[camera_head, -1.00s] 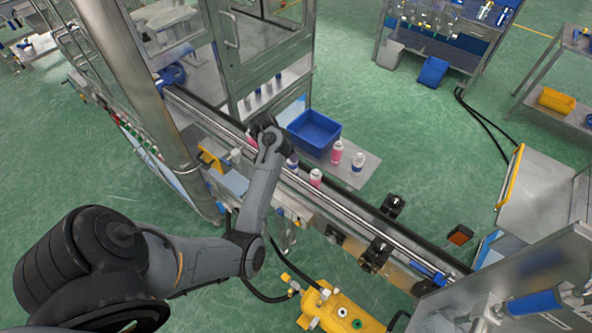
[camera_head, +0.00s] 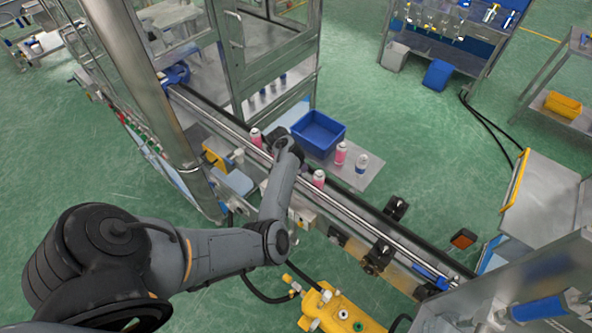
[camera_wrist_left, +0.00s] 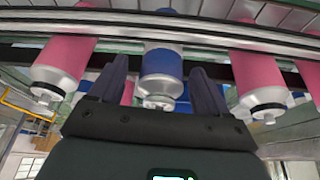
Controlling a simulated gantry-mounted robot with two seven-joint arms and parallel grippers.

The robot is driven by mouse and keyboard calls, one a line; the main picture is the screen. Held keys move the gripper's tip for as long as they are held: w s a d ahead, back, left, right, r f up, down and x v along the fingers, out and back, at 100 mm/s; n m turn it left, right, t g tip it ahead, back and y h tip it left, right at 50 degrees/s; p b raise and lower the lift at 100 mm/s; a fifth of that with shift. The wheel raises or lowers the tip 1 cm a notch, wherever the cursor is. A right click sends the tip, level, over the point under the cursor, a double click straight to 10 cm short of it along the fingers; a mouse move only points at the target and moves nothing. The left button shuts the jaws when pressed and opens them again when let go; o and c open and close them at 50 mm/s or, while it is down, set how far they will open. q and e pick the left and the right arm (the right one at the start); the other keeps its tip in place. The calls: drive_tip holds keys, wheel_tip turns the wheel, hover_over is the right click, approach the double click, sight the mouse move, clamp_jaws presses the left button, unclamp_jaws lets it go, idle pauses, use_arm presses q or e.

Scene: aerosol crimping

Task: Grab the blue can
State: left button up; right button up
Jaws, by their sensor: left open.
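In the left wrist view a blue can (camera_wrist_left: 162,66) with a silver end shows between the two fingers of my left gripper (camera_wrist_left: 159,75). The fingers are open, one on each side of it, with visible gaps. How deep the can sits between them is unclear. In the head view my left gripper (camera_head: 287,146) is over the conveyor and hides this can. A pink can (camera_wrist_left: 61,65) is left of it and another pink can (camera_wrist_left: 258,75) right of it in the wrist view. My right gripper is not in view.
On the conveyor (camera_head: 352,213), pink cans stand on both sides of my gripper (camera_head: 256,137), (camera_head: 318,179). Behind it, a blue bin (camera_head: 318,134), a pink can (camera_head: 340,154) and a white-and-blue can (camera_head: 361,164) stand on a side plate. Black clamps (camera_head: 378,254) sit further right.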

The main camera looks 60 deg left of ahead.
use_arm(q)
drive_tip(key=c, duration=1.4)
drive_tip(key=shift+r, duration=0.1)
